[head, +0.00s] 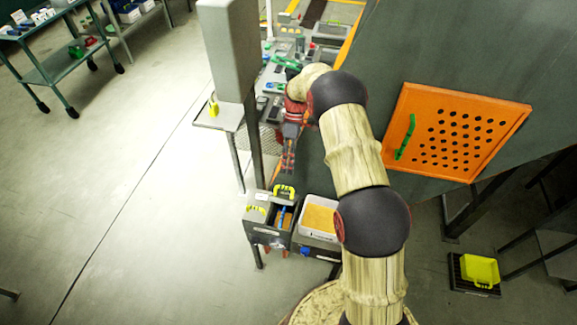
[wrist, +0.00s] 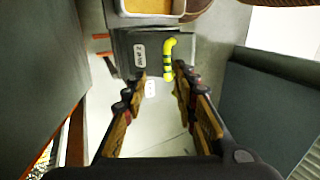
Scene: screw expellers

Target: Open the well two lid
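A dark double-well box (head: 270,235) stands on a small stand below my gripper in the head view. A yellow-and-black handle (head: 284,190) shows at the back of its right well, which looks open with something blue inside. A second yellow handle (head: 257,209) lies on the left well's lid. My gripper (head: 289,168) hangs above and behind the box. In the wrist view my gripper (wrist: 161,72) is open, with a striped handle (wrist: 169,58) just beyond the fingertips, nearer the right finger. A white label (wrist: 140,55) is beside it, too small to read surely. I cannot see contact.
A white tray of orange-brown material (head: 319,216) is right of the wells. An orange perforated panel (head: 452,130) is on the large grey machine at right. A small grey side table (head: 220,115) and a post stand behind. Open floor lies left.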

